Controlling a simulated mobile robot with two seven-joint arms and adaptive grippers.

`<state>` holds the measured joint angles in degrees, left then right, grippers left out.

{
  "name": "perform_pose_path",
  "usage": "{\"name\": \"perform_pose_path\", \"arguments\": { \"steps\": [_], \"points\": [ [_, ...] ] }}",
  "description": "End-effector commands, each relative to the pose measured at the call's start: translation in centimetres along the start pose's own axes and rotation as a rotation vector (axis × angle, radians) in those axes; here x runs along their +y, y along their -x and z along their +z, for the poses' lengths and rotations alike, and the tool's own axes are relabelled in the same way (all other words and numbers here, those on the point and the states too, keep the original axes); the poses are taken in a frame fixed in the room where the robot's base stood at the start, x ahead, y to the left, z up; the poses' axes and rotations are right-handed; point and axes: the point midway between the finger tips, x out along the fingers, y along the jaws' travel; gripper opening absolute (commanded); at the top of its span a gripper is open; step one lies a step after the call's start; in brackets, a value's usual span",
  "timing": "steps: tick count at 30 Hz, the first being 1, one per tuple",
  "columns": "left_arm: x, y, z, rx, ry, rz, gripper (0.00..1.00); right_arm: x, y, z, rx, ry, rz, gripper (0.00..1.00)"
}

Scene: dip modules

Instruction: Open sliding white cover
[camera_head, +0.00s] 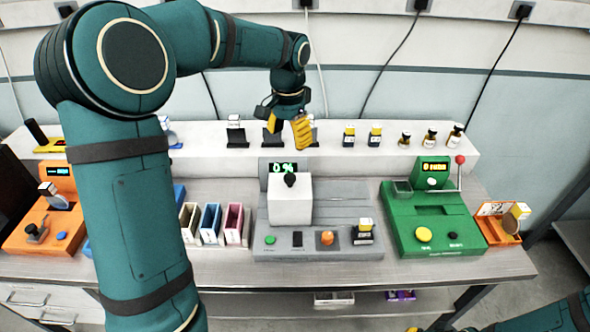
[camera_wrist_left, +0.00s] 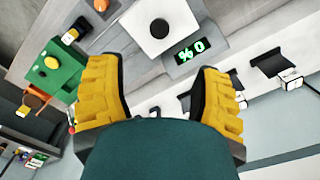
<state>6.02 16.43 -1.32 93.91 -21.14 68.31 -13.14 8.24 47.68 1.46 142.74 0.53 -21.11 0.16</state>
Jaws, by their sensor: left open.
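The white cover (camera_head: 290,208) is a box-like block with a black knob (camera_head: 290,180) on top. It sits on the grey machine (camera_head: 340,210) at the middle of the table, just in front of a green-lit display (camera_head: 283,167). The cover also shows at the top of the left wrist view (camera_wrist_left: 182,22). My left gripper (camera_head: 301,132) is above and behind the cover, apart from it. Its yellow fingers (camera_wrist_left: 158,82) are spread and empty in the left wrist view. My right gripper (camera_head: 440,328) shows only in part at the bottom edge; its fingers are mostly cut off.
A green machine (camera_head: 400,222) with a red-knobbed lever stands right of the grey one. Small open bins (camera_head: 210,222) stand to its left, and an orange device (camera_head: 40,225) is farther left. Small bottles (camera_head: 404,139) stand on the white back shelf. My left arm covers the left of the table.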

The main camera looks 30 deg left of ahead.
Motion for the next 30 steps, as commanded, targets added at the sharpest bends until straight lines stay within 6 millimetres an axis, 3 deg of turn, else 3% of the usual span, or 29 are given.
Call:
{"name": "perform_pose_path", "arguments": {
  "steps": [18,24,30],
  "points": [
    [0.1,-11.2,0.1,-0.004,0.0,0.003,0.65,0.4,-1.1,0.1,0.001,0.0,0.002,0.0],
    [0.1,-12.8,0.0,-0.003,0.001,0.002,0.65,0.4,-1.2,0.1,0.001,0.0,0.003,0.0],
    [0.1,-13.2,0.0,-0.001,0.001,0.002,0.65,0.4,-1.2,0.1,0.001,0.0,0.003,0.0]
  ]
}}
